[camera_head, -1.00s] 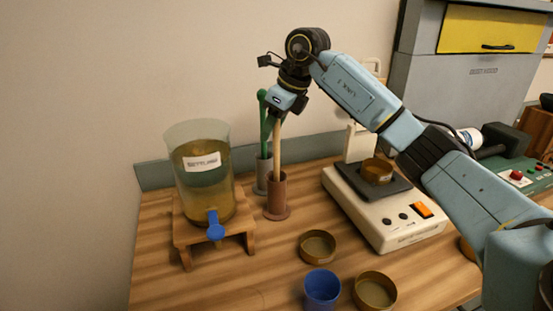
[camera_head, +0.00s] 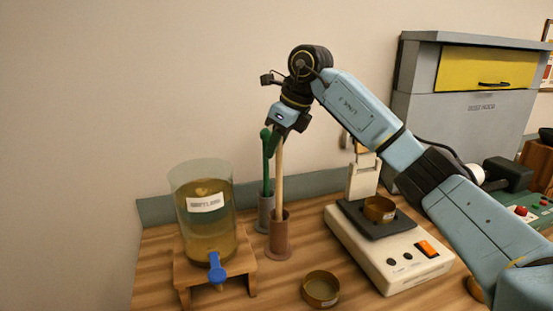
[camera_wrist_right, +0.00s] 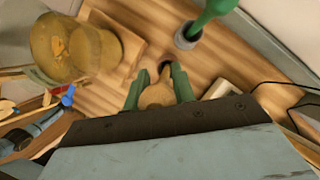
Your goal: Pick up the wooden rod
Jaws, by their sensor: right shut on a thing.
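The wooden rod (camera_head: 280,180) is a pale, slim stick standing nearly upright, its lower end inside the brown holder (camera_head: 280,238). My right gripper (camera_head: 276,144) comes down from above and is shut on the rod's upper part. In the right wrist view the rod's rounded top (camera_wrist_right: 157,95) sits between the two green fingers. The gripper hides part of the rod's upper end in the head view. My left gripper is in neither view.
A green-topped stick (camera_head: 266,160) stands in a grey holder (camera_head: 264,222) close behind the rod. A glass tank (camera_head: 207,235) with a blue tap stands on a wooden stand at left. A scale (camera_head: 390,250) is at right, and a brass dish (camera_head: 320,290) lies in front.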

